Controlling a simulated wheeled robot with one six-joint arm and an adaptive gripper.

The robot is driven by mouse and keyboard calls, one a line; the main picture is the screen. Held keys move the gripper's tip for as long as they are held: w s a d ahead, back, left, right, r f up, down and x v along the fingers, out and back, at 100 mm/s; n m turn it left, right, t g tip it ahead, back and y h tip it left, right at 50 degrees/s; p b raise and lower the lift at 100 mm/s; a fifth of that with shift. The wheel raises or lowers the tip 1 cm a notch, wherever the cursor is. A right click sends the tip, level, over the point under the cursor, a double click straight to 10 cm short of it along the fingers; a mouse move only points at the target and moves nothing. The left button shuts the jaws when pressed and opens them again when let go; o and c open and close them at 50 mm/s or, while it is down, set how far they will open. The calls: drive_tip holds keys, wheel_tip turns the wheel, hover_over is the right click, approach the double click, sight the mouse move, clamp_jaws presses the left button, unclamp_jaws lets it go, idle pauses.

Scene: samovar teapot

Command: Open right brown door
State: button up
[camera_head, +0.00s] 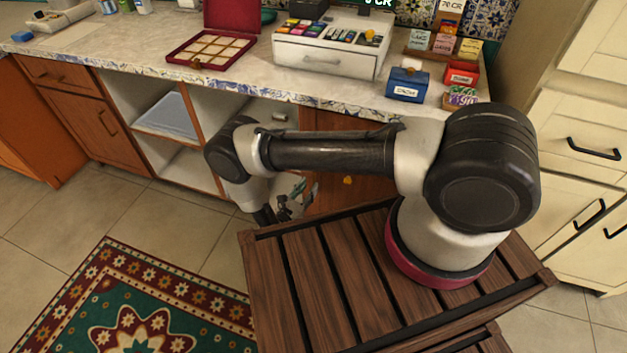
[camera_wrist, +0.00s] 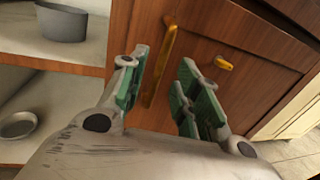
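The right brown door (camera_wrist: 215,37) fills the middle of the wrist view, with a long upright golden handle (camera_wrist: 160,70) and a small golden knob (camera_wrist: 223,62) to its right. In the head view the door (camera_head: 332,192) is mostly hidden behind my arm, below the counter. My gripper (camera_wrist: 163,82) is open, its green-padded fingers apart. In the wrist view the handle appears between the two fingers; I cannot tell whether either touches it. In the head view my gripper (camera_head: 284,208) hangs low in front of the cabinets, partly hidden.
Open shelves left of the door hold a grey pot (camera_wrist: 62,22) and a metal bowl (camera_wrist: 17,125). Another brown door (camera_head: 105,125) is farther left. The counter (camera_head: 235,87) carries a cash register (camera_head: 330,45). Cream cabinets (camera_head: 580,150) stand right. A patterned rug (camera_head: 150,310) lies on the floor.

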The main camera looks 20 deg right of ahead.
drive_tip(key=shift+x, duration=2.35)
clamp_jaws()
